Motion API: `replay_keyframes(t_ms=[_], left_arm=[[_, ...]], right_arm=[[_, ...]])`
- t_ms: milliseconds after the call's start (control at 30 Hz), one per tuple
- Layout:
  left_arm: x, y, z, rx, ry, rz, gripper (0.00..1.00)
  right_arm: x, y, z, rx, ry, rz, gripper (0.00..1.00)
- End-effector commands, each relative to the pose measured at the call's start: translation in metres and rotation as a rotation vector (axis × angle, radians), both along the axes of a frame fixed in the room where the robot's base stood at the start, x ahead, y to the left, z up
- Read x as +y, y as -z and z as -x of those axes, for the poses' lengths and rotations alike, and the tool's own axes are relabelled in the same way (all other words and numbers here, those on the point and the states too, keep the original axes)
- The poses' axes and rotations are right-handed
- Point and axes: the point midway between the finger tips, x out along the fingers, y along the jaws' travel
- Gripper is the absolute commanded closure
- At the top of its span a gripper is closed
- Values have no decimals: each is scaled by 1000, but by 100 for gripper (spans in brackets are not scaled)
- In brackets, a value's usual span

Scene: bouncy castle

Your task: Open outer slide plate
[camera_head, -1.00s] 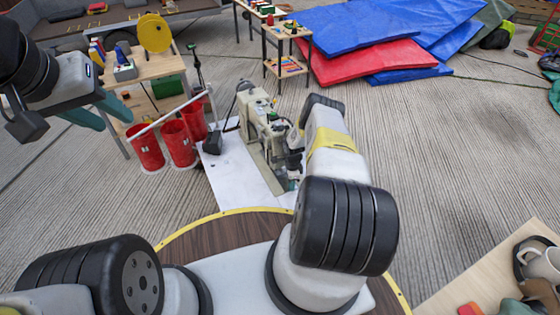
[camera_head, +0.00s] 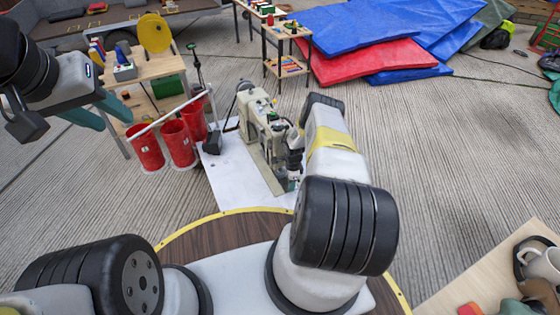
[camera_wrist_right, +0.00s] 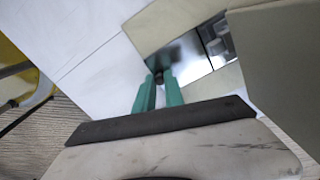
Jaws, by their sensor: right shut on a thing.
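A beige sewing machine (camera_head: 256,112) stands on a white table (camera_head: 232,180) in the head view. In the right wrist view, a shiny metal slide plate (camera_wrist_right: 187,56) lies beside the beige machine body (camera_wrist_right: 165,28). My right gripper (camera_wrist_right: 158,80) is at the plate's near edge, its green fingers close together on a small dark part there. The fingers hide part of this contact. In the head view my right arm mostly hides that gripper. My left gripper (camera_head: 116,121) is held up at the upper left, open and empty, away from the machine.
Several red buckets (camera_head: 147,147) hang from a white bar left of the machine. A wooden table (camera_head: 150,67) with a yellow disc stands behind them. Blue mats (camera_head: 350,30) and a red mat (camera_head: 365,60) lie at the back. The floor to the right is mostly clear.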

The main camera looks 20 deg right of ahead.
Motion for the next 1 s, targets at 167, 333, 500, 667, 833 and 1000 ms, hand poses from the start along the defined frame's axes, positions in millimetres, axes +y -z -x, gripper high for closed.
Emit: replay_keyframes(t_ms=[167,333,500,667,833,1000], left_arm=[[0,0,0,0,0,0,64],[0,0,0,0,0,0,64],[0,0,0,0,0,0,64],[0,0,0,0,0,0,64],[0,0,0,0,0,0,64],[0,0,0,0,0,0,64]], right_arm=[[-2,-1,26,5,-4,-1,100],[-5,0,54,5,-3,-3,100],[-7,0,63,3,1,-2,100],[-8,0,64,3,1,-2,100],[-7,0,63,3,1,-2,73],[-8,0,64,3,1,-2,64]])
